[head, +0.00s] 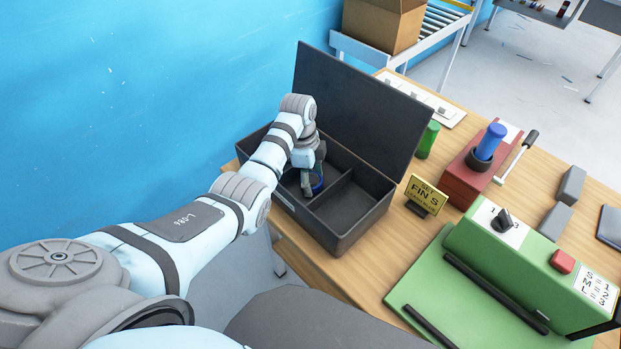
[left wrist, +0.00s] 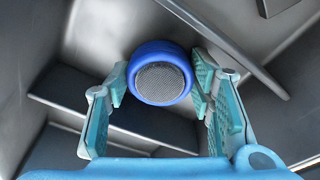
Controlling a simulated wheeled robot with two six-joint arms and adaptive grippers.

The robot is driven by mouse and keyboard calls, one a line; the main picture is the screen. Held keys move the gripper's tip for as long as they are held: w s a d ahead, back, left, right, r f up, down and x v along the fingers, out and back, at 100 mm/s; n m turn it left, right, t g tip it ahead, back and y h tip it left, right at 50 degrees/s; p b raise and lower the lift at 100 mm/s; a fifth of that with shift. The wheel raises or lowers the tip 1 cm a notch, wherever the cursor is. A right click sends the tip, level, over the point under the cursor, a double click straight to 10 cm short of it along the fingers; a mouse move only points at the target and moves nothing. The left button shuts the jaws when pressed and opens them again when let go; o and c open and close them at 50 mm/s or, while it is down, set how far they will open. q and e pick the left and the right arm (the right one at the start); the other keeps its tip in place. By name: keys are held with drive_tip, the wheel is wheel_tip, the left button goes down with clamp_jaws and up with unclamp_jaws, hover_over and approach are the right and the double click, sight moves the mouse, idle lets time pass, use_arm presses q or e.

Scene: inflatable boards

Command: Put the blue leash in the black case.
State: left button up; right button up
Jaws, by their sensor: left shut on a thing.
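The black case (head: 366,222) stands open on the wooden table, its lid raised at the back. Dividers split its inside into compartments. My left gripper (head: 312,188) reaches down into the case, left of a divider. The blue leash (head: 318,186) shows between its fingers, mostly hidden in the head view. In the left wrist view, the leash (left wrist: 161,74) is a round blue body with a grey mesh face, and the teal fingers of my left gripper (left wrist: 160,85) are shut on it from both sides. Grey case walls surround it. My right gripper is not in view.
A yellow sign (head: 426,194) stands right of the case. Beyond it are a green cylinder (head: 428,139) and a red press with a blue cylinder (head: 490,141). A green machine (head: 500,255) fills the front right. The raised lid (head: 355,105) blocks the back.

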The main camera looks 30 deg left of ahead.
use_arm(q)
drive_tip(key=shift+f, duration=0.15)
drive_tip(key=o, duration=1.3)
drive_tip(key=r+p, duration=0.1)
drive_tip(key=r, duration=0.3)
drive_tip(key=a+r+p, duration=0.1)
drive_tip(key=r, duration=0.7)
drive_tip(key=shift+s+a+r+p, duration=0.15)
drive_tip(key=shift+a+r+p, duration=0.05)
drive_tip(key=shift+p, duration=0.2)
